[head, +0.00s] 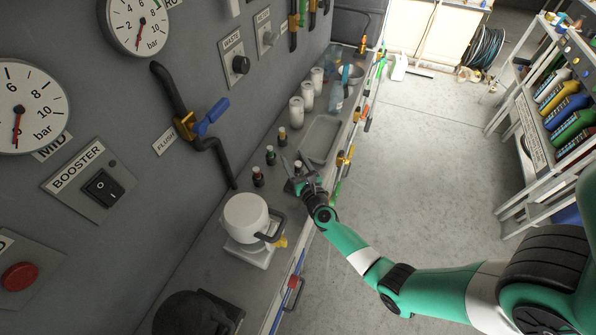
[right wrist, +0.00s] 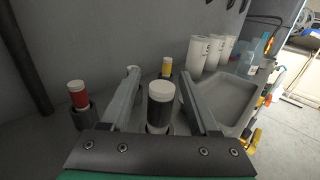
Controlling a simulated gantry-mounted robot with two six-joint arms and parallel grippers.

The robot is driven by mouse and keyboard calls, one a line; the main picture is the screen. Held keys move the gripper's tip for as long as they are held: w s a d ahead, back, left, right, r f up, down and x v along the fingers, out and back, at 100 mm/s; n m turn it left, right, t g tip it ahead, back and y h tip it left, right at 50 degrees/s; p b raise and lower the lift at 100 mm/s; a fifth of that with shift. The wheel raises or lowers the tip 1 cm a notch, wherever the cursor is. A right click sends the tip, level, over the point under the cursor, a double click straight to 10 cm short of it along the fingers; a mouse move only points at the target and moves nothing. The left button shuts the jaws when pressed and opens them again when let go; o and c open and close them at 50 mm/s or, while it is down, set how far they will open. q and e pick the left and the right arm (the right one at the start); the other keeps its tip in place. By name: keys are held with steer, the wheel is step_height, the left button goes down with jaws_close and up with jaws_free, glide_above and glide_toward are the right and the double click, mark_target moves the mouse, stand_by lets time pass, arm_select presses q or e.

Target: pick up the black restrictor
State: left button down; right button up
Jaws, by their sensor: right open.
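The black restrictor (right wrist: 160,106), a dark cylinder with a white top, stands upright in a dark holder at the middle of the right wrist view. In the head view its white top (head: 298,165) shows by my right gripper (head: 295,174), which hides part of it. My right gripper (right wrist: 158,88) is open, with one finger on each side of the black restrictor. A gap shows on both sides in the wrist view. My left gripper is in neither view.
A red-banded restrictor (right wrist: 78,96) stands left of my fingers, and a yellow-banded one (right wrist: 167,68) behind. A grey tray (head: 320,138) and white cups (head: 297,111) lie farther along the shelf. A white round-topped device (head: 246,217) stands nearer. The panel wall is close on the left.

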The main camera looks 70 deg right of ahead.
jaws_close()
stand_by(0.5)
steer(key=shift+r+p, duration=0.5)
steer(key=s+a+r+p, duration=0.3)
steer(key=s+r+p, duration=0.7)
steer(key=s+r, duration=0.2)
steer(key=shift+s+a, duration=0.2)
steer(key=shift+s, duration=0.75)
